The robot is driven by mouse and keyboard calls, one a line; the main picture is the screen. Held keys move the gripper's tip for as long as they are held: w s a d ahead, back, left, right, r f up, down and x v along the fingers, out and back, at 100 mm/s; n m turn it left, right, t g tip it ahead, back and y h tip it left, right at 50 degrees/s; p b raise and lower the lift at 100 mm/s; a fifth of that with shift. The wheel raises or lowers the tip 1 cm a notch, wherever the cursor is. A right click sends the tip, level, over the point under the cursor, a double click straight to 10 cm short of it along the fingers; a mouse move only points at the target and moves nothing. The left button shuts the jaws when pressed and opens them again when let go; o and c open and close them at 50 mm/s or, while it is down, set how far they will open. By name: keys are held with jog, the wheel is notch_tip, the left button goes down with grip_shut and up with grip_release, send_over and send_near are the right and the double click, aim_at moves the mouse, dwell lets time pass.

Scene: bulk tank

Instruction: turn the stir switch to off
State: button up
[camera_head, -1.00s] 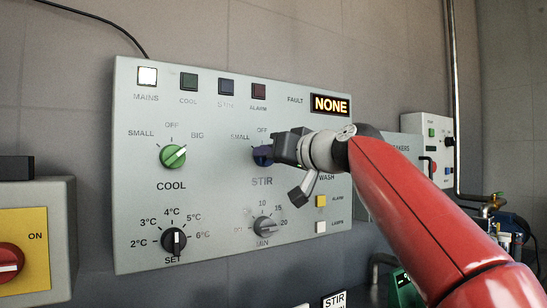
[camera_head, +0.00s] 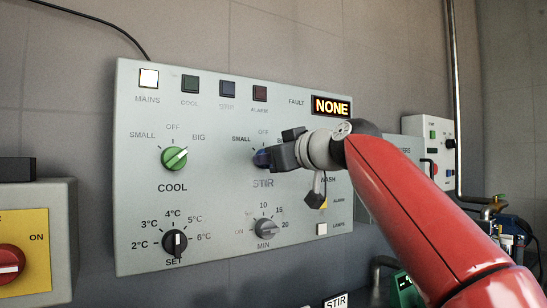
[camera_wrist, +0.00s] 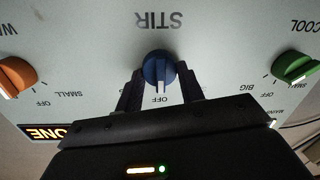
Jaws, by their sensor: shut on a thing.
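The blue stir switch (camera_head: 262,159) is on the grey control panel (camera_head: 225,215), above the STIR label. My gripper (camera_head: 274,157) reaches it from the right and covers most of it in the head view. In the wrist view, which is upside down, the stir switch (camera_wrist: 157,68) sits between the two fingers of my gripper (camera_wrist: 158,87), which are shut on its sides. Its white pointer line faces the OFF mark (camera_wrist: 161,100).
The black SET knob (camera_head: 174,243) and grey MIN knob (camera_head: 265,228) are below. The MAINS lamp (camera_head: 149,79) is lit; the STIR lamp (camera_head: 228,89) is dark. The fault display (camera_head: 331,105) reads NONE.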

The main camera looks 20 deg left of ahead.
jog(key=o, duration=1)
jog(key=shift+d, duration=0.1)
jog(key=b+v, duration=0.3)
jog(key=v, duration=0.4)
jog(key=shift+s+d, duration=0.2)
jog(key=shift+s, duration=0.05)
